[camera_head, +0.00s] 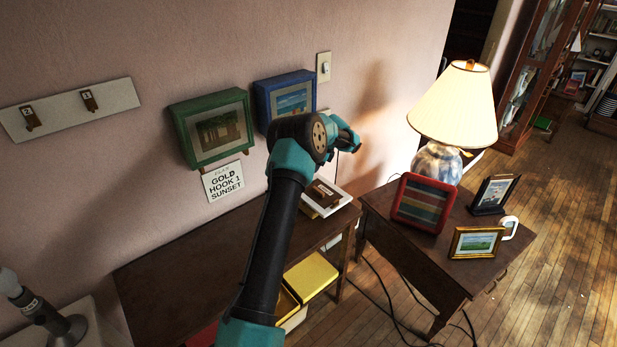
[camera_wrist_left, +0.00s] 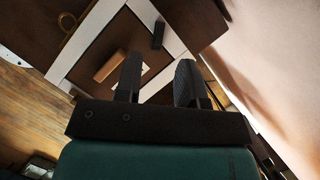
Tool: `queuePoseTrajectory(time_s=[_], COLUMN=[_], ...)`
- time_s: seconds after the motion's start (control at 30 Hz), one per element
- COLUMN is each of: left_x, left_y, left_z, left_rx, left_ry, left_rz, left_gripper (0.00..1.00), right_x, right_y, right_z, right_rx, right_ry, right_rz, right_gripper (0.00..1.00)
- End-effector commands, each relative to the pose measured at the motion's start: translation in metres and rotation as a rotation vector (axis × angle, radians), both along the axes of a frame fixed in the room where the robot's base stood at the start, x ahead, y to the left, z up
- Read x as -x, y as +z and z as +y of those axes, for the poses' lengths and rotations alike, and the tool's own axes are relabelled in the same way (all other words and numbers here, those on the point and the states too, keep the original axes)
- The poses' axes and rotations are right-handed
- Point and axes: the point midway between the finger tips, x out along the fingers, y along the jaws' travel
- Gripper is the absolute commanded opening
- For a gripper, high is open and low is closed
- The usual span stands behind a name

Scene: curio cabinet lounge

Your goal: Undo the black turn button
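A white-edged picture frame (camera_head: 325,196) with a brown back lies on the dark wooden table by the wall. In the left wrist view the frame (camera_wrist_left: 98,20) shows its dark back, with the small black turn button (camera_wrist_left: 158,34) near one corner of the border. A light brown wooden block (camera_wrist_left: 111,67) sits on the back. My left gripper (camera_wrist_left: 161,60) is open, with nothing between its fingers, and appears above the frame, apart from the button. In the head view my left arm hides its own fingers. My right gripper is out of view.
A white rail (camera_head: 68,109) carries two hooks. A lamp (camera_head: 456,105) and several small frames stand on the right-hand table (camera_head: 420,262). A yellow box (camera_head: 312,275) sits below.

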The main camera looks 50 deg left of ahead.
Motion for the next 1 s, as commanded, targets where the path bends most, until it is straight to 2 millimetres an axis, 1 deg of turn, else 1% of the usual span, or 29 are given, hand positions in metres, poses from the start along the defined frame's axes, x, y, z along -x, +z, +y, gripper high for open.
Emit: queuePoseTrajectory(time_s=[0.03, 0.2, 0.3, 0.4, 0.53, 0.8, 1.0], left_x=[0.003, 0.009, 0.012, 0.014, 0.015, 0.015, 0.015], left_y=[-0.009, -0.035, -0.048, -0.056, -0.061, -0.062, -0.061], left_z=[0.003, 0.011, 0.015, 0.018, 0.020, 0.020, 0.020], left_rx=[0.001, 0.002, 0.001, 0.001, 0.000, 0.001, 0.001], left_ry=[0.001, 0.002, 0.000, 0.000, 0.000, 0.000, 0.000], left_rz=[0.003, 0.003, 0.003, 0.002, 0.000, 0.001, 0.001], left_gripper=[0.36, 0.36, 0.36, 0.36, 0.36, 0.35, 0.16], right_x=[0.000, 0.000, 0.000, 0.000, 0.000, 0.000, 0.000], right_y=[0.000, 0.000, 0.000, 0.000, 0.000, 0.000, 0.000], right_z=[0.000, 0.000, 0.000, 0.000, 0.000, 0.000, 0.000], right_rx=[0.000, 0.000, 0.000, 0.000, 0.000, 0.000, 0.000], right_ry=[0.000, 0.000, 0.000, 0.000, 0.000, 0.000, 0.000], right_rz=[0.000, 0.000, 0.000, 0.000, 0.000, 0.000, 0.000], right_gripper=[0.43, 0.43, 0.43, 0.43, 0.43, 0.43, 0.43])
